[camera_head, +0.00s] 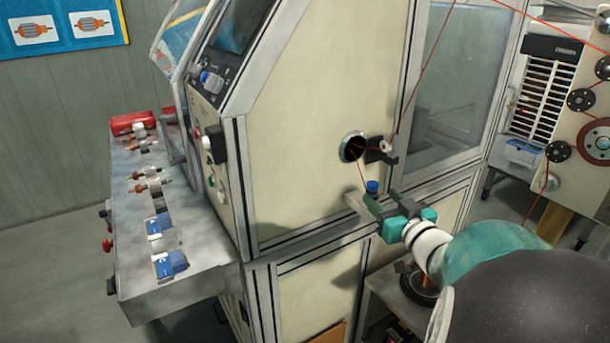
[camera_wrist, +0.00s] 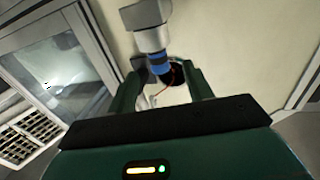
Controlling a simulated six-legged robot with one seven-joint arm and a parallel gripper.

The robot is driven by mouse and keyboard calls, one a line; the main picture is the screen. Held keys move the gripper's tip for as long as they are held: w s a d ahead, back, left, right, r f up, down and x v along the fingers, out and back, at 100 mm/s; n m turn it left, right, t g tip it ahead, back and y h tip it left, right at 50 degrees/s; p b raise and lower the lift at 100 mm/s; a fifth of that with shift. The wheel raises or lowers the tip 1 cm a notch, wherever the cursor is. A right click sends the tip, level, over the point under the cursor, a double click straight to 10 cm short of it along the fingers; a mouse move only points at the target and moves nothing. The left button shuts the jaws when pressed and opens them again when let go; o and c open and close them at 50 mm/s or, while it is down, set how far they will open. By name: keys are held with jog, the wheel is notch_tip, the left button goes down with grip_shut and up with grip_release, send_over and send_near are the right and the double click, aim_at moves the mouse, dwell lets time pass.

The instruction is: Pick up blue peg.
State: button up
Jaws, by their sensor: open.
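The blue peg (camera_head: 372,187) is a short blue cylinder by a small grey ledge (camera_head: 356,203) on the cream machine's side, below a round hole. In the wrist view the blue peg (camera_wrist: 157,63) shows near the fingertips, under a grey block-like part. My gripper (camera_head: 380,197) has green fingers spread apart, with the peg close to their tips. In the wrist view my gripper (camera_wrist: 163,76) is open. I cannot tell whether the peg is between the fingers or just beyond them. No contact is clear.
The cream machine (camera_head: 300,150) has a dark round hole (camera_head: 352,147) with a reddish wire running out past a small guide (camera_head: 384,150). A metal bench (camera_head: 180,235) with small parts stands left. A spool panel (camera_head: 585,130) stands right. Open floor lies far left.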

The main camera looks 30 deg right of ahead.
aim_at(370, 181)
jog(key=w, duration=0.2)
jog(key=w+d, duration=0.1)
jog(key=w, duration=0.4)
jog(key=shift+w+d, duration=0.1)
jog(key=shift+d, duration=0.05)
jog(key=c, duration=1.1)
jog(key=shift+o, duration=0.2)
jog(key=shift+r, duration=0.1)
jog(key=shift+r, duration=0.5)
notch_tip(370, 181, up, 2)
jog(key=shift+r, duration=0.15)
jog(key=s+a, duration=0.3)
jog(key=s, duration=1.4)
jog(key=shift+s, duration=0.4)
jog(key=shift+o, duration=0.5)
jog(key=shift+d, duration=0.1)
